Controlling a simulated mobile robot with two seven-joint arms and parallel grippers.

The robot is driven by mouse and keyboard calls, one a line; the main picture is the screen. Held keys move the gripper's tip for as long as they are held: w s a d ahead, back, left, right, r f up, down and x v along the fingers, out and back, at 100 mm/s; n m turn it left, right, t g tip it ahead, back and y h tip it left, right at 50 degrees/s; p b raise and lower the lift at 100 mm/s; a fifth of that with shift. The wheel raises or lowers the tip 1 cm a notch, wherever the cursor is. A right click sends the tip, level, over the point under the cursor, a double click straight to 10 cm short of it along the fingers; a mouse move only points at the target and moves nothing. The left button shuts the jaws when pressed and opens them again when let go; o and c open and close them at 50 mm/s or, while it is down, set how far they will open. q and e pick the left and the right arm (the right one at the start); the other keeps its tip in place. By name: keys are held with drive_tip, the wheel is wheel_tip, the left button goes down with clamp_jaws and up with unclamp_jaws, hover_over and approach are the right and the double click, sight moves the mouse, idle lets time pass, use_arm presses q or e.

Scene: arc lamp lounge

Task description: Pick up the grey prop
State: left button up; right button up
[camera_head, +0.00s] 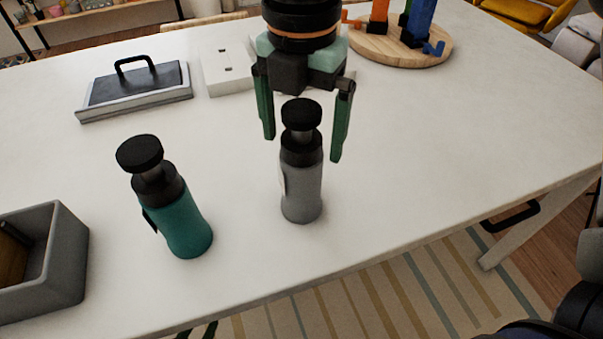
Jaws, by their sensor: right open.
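The grey prop (302,192) is a grey bottle with a black neck and a wide black cap. It stands upright on the white table, near its front edge. My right gripper (303,147) is open and points down from above. Its two green fingers straddle the bottle's black cap in the picture, one on each side, with visible gaps. I cannot tell the exact depth between them. Small dark green tips at the bottom edge of the view, below the table edge, may be my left gripper (198,331); its opening is unclear.
A teal bottle (187,226) stands left of the grey one. A grey bin (62,262) is at the lower left. A black-handled tray (136,103), a white box (217,68) and a round wooden board (440,50) with coloured pieces lie behind. The table's right side is clear.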

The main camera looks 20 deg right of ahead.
wheel_tip(320, 180, down, 2)
drive_tip(key=shift+f, duration=0.1)
clamp_jaws()
idle(0.9)
